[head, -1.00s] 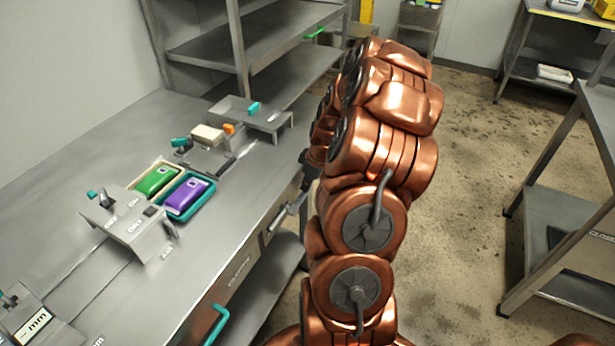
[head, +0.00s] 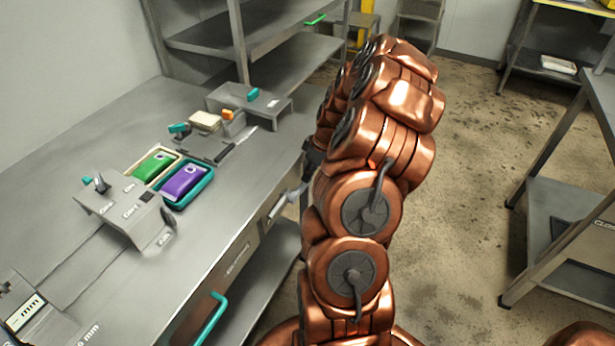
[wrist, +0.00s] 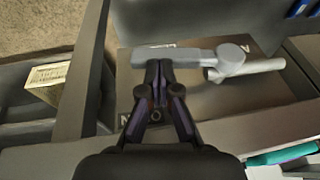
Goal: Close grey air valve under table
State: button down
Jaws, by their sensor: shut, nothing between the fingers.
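The grey air valve (wrist: 190,55) shows in the wrist view as a light grey lever bar with a round hub and a short pale pipe running right. It sits in front of a brown-grey panel with partly hidden lettering. My gripper (wrist: 158,72) is shut and empty, its fingertips at the lever's lower edge near its middle; I cannot tell whether they touch. In the head view a light grey part of the valve (head: 295,194) shows at the table's front edge, just left of my arm. My arm hides the gripper's fingers there.
The steel table (head: 90,140) carries a teal tray (head: 206,186) with a purple pack, a green pack beside it, and grey fixtures. A teal handle (head: 214,318) sticks out below the table edge. A steel rack (head: 565,220) stands right, with open floor between.

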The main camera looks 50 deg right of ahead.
jog(key=shift+f, duration=0.15)
dwell(0.3)
jog(key=w+d+b+v, duration=0.1)
jog(key=v, duration=1.2)
jog(key=shift+w+d+r, duration=0.15)
jog(key=shift+r, duration=0.3)
jog(key=shift+n+g, duration=0.3)
jog(key=shift+g, duration=0.2)
jog(key=a+r, duration=0.1)
jog(key=a, duration=0.3)
jog(key=w+a+r, duration=0.1)
jog(key=a, duration=0.3)
jog(key=w+a+r, duration=0.1)
jog(key=a, duration=0.4)
jog(key=shift+r, duration=0.15)
jog(key=s+a+r+g, duration=0.15)
jog(key=s+a, duration=0.25)
jog(key=a, duration=0.8)
jog(key=s+a+f+m+g+h, duration=0.1)
jog(key=s+a+m, duration=0.1)
jog(key=s+a, duration=0.4)
jog(key=s+a+f+m+g+h, duration=0.1)
jog(key=s+a, duration=0.5)
jog(key=s, duration=0.9)
jog(key=shift+s+f+m+g, duration=0.2)
jog(key=shift+f+m+g, duration=0.2)
jog(key=shift+f, duration=0.4)
